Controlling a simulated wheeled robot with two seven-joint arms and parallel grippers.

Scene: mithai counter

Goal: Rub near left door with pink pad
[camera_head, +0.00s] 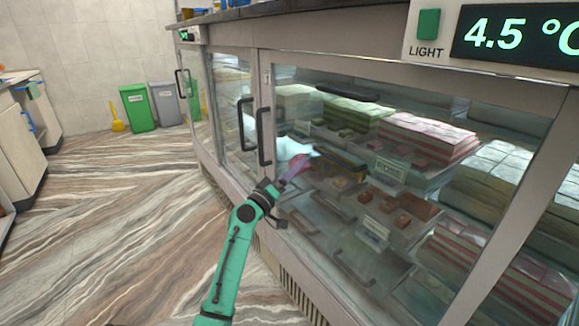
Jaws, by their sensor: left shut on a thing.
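My left gripper (278,187) is in front of the lower left part of the near left glass door (335,105) of the sweet counter, just below its dark upright handle (263,137). It is shut on the pink pad (297,168), which shows small and purplish-pink against the glass. I cannot tell whether the pad touches the glass. Part of the pad's outline blends with a pale reflection (291,148) in the pane. My right gripper is not in view.
A second dark handle (245,125) stands close on the left door beside it. Trays of sweets (430,140) lie behind the glass. A green LIGHT switch (428,24) and a 4.5 °C display (510,35) sit above. The striped floor (110,215) is clear; bins (137,108) stand at the back.

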